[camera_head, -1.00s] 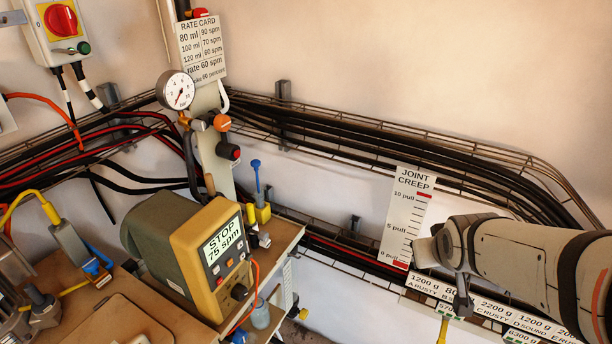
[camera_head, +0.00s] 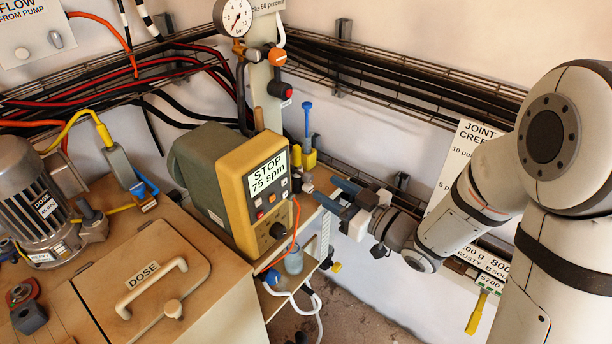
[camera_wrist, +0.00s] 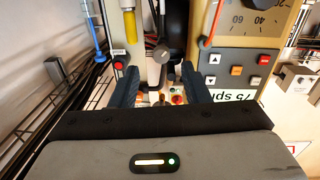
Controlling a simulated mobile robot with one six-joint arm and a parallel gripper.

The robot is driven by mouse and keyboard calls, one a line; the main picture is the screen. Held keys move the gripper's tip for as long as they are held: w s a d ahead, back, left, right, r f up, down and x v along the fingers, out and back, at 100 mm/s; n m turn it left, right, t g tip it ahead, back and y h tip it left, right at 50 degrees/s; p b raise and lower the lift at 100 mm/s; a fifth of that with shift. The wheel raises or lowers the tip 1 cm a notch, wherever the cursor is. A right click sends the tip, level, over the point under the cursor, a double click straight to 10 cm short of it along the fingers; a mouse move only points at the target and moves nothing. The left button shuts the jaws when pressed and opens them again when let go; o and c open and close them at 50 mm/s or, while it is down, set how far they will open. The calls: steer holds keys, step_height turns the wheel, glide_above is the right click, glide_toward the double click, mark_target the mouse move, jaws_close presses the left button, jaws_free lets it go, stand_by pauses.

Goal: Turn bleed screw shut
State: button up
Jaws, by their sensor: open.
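The dosing pump has a grey-green body (camera_head: 205,160) and a yellow front panel (camera_head: 262,190) reading "STOP 75 spm". Its face also shows upside down in the wrist view (camera_wrist: 235,65). My gripper (camera_head: 329,193) is open, right of the pump and close to these fittings. In the wrist view a grey round-ended part (camera_wrist: 161,54) shows between and beyond the fingers; contact is not visible.
An orange cable (camera_head: 295,225) hangs at the pump's front edge. A motor (camera_head: 38,195) and a DOSE lid (camera_head: 105,265) are at left. Cable trays line the wall.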

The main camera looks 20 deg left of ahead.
mark_target(312, 179)
steer(key=x, duration=0.6)
steer(key=shift+w+a+p, duration=0.15)
steer(key=shift+a+p, duration=0.15)
steer(key=shift+a, duration=0.05)
steer(key=shift+c, duration=0.5)
